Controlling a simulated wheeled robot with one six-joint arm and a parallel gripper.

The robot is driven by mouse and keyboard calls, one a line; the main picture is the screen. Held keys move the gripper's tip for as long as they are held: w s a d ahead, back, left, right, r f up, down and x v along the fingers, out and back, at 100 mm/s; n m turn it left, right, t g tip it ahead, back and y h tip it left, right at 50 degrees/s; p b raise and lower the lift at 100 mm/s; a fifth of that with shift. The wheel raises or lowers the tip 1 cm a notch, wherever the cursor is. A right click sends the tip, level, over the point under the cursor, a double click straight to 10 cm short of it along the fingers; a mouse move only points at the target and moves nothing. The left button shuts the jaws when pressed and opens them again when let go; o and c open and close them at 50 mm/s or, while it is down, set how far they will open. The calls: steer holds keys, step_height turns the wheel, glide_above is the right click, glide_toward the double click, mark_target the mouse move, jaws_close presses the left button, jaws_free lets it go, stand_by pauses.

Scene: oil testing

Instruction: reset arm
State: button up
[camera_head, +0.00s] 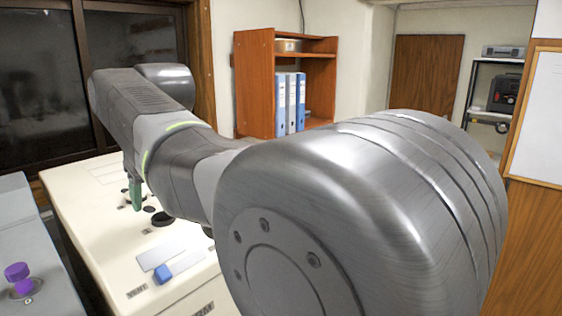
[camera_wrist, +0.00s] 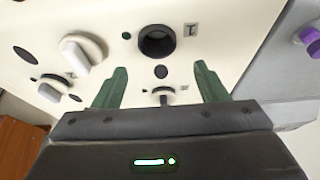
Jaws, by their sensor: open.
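My gripper (camera_wrist: 161,90) shows in the wrist view with its two green fingers spread apart and nothing between them. It hangs over a cream panel with knobs. A small knob (camera_wrist: 162,97) lies between and beyond the fingers, partly hidden by the gripper body. In the head view my arm stretches across the picture, and one green finger (camera_head: 136,192) shows above the cream machine top (camera_head: 80,205). I cannot tell whether the fingers touch the panel.
A black round socket (camera_wrist: 157,41) and a white knob (camera_wrist: 82,54) sit on the panel. A blue block (camera_head: 162,273) is near its front. A purple knob (camera_head: 17,271) stands on a grey unit at left. A wooden shelf with binders (camera_head: 291,103) stands behind.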

steer(key=shift+f, duration=1.45)
steer(key=shift+d, duration=0.1)
